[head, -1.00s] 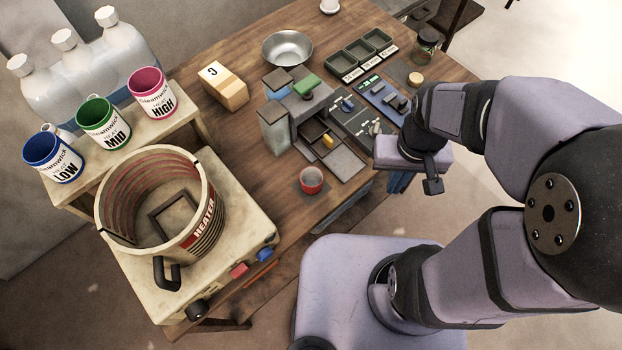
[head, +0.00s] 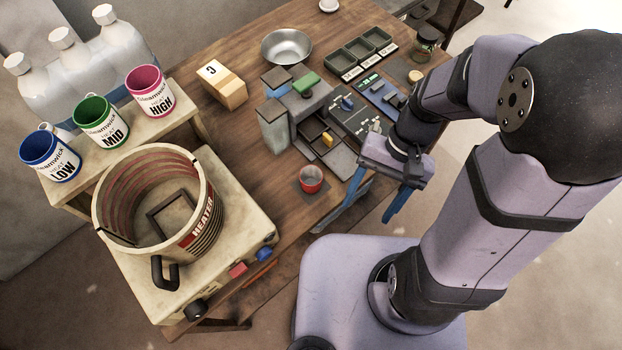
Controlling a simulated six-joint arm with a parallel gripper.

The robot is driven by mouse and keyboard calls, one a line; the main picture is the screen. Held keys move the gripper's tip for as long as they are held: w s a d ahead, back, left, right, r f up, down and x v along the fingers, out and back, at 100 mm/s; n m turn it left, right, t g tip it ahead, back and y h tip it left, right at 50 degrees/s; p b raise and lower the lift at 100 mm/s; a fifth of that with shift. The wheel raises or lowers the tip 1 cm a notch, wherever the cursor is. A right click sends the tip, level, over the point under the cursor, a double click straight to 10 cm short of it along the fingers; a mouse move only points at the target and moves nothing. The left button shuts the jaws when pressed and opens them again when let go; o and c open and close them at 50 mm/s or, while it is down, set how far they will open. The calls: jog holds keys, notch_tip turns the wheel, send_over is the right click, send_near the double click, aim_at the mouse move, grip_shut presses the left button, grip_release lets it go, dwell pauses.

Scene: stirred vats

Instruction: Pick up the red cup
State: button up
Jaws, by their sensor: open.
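The fingers are empty and clear of the cup. In the picture, they lie over the table's front edge.
Behind the cup is a device with compartments and a yellow block (head: 327,139). To the left stands a round heater vat (head: 200,232) on a cream base. Three labelled cups, including the green MID cup (head: 100,121), stand on a shelf.

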jog(key=a+r+m+g+y, duration=0.1)
jog(key=a+m+g+y, duration=0.4)
jog(key=a, duration=0.3)
notch_tip(320, 180, up, 4)
jog(key=m+t+y+b, duration=0.2)
jog(key=m+y, duration=0.3)
jog(key=y, duration=0.4)
send_over(301, 179)
jog(key=d, duration=0.1)
jog(key=shift+w+d+f+p, duration=0.1)
jog(key=shift+w+f+p, duration=0.1)
jog(key=shift+f, duration=0.45)
jog(key=shift+w+d+f+p, duration=0.1)
jog(key=shift+w+f+p, duration=0.05)
jog(key=shift+f, duration=0.5)
jog(key=shift+f, duration=0.15)
jog(key=shift+f, duration=0.25)
notch_tip(301, 179, down, 4)
jog(key=shift+p+x, duration=0.65)
jog(key=shift+x, duration=0.9)
jog(key=c, duration=1.1)
